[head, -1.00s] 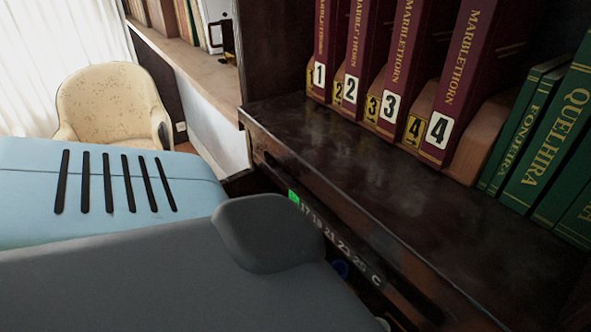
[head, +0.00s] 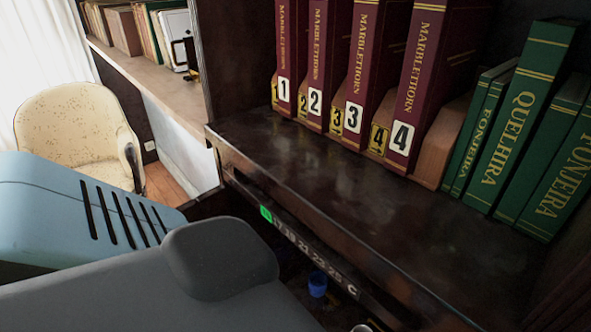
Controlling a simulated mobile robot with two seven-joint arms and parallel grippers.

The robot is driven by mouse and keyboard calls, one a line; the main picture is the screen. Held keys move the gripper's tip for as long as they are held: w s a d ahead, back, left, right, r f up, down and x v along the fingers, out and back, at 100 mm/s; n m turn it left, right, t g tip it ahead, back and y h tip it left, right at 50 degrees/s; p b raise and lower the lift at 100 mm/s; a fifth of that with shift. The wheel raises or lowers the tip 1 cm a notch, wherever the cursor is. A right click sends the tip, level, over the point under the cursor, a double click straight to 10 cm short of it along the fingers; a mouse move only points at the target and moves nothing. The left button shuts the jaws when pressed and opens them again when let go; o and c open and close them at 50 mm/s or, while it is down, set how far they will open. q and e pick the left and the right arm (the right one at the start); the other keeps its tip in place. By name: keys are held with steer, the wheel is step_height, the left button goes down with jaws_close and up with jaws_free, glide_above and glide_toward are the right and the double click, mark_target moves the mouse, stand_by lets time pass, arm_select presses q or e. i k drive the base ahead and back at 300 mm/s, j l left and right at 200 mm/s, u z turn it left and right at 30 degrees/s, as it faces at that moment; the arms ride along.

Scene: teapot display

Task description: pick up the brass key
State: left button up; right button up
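I see no brass key in the head view. Neither of my grippers is in view. Large blue and grey parts fill the lower left and hide what lies behind them. Under the shelf edge is a dark strip (head: 305,250) with a row of white numbers, a letter C and a green square (head: 266,214). Below the strip, in a dark space, a small blue round thing (head: 317,284) shows; I cannot tell what it is.
A dark wooden shelf (head: 330,200) has a bare front surface. Maroon Marblethorn books (head: 425,70) numbered 1 to 4 stand at its back, with green books (head: 525,110) to their right. A cream armchair (head: 75,130) stands at the left, beside a lighter ledge (head: 140,70) with books.

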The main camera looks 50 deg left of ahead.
mark_target(334, 302)
steer(key=k+j+u, duration=0.1)
steer(key=u, duration=1)
steer(key=k+z, duration=0.7)
steer(key=k+l+z, duration=0.3)
steer(key=i+l+u, duration=0.15)
steer(key=k+j, duration=0.05)
